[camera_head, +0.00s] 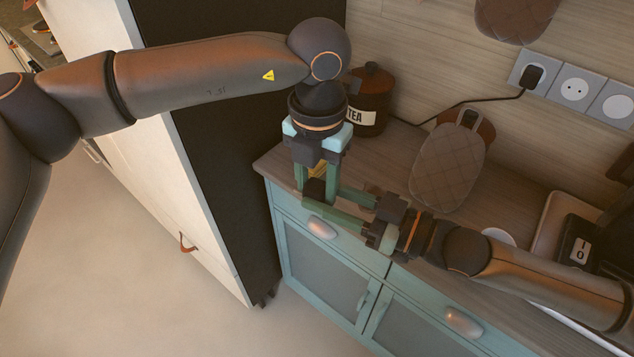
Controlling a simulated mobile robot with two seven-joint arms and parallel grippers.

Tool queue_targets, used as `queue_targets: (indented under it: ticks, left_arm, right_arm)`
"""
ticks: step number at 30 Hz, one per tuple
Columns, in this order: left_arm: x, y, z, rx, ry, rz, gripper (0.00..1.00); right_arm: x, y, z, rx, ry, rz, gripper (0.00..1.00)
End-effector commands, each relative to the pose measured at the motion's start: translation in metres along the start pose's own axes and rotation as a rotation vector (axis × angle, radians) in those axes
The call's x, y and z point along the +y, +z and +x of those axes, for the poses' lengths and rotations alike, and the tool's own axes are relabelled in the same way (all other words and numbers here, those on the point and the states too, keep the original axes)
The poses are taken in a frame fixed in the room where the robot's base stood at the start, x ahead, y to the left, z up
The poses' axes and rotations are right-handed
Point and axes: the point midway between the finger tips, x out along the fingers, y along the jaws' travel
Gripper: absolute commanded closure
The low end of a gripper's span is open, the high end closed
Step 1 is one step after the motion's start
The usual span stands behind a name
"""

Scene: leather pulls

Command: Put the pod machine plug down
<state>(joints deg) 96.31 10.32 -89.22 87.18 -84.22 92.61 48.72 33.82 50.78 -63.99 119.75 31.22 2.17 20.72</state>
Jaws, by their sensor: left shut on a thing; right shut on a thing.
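A small dark block that looks like the pod machine plug (314,190) is held in the air in front of the counter's left end. My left gripper (317,183) points down and is shut on it from above. A little yellow shows between its fingers. My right gripper (322,198) reaches in from the right, shut on the same dark block from the side. The fingers of both grippers hide much of it, and I cannot make out its cord or pins.
The wooden counter (385,160) tops teal cabinets (320,270). On it stand a dark TEA canister (368,105) and a quilted board-like piece (447,165). Another black plug (533,76) sits in the wall socket, its cord running left. A dark appliance (580,240) stands at right.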

Motion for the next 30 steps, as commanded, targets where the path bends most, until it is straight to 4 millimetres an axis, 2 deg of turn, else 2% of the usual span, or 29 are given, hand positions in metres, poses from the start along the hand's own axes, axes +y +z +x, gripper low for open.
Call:
queue_targets:
  ticks: [1, 5, 8, 9, 17, 26, 30]
  left_arm:
    - [-0.001, 0.000, 0.000, -0.001, -0.002, 0.002, 0.86]
    - [-0.001, 0.000, 0.000, -0.001, -0.003, 0.003, 1.00]
    - [-0.002, 0.000, 0.000, -0.001, -0.003, 0.003, 1.00]
    - [-0.002, 0.000, -0.001, -0.001, -0.003, 0.003, 1.00]
    - [-0.001, 0.000, 0.000, -0.001, -0.002, 0.002, 1.00]
    - [-0.001, 0.000, 0.000, -0.001, -0.001, 0.001, 1.00]
    - [-0.001, 0.000, 0.000, -0.001, -0.001, 0.001, 1.00]
  right_arm:
    - [0.000, 0.000, 0.000, 0.001, 0.000, 0.000, 1.00]
    - [0.000, 0.000, 0.000, 0.001, 0.000, 0.000, 1.00]
    - [0.000, 0.000, 0.000, 0.000, -0.001, 0.000, 1.00]
    - [0.000, 0.000, 0.000, 0.000, -0.001, 0.000, 0.54]
    - [0.000, 0.000, 0.000, 0.000, 0.000, 0.000, 0.25]
    - [0.000, 0.000, -0.001, 0.000, 0.000, 0.000, 0.24]
    - [0.001, 0.001, -0.012, -0.003, 0.002, -0.001, 0.24]
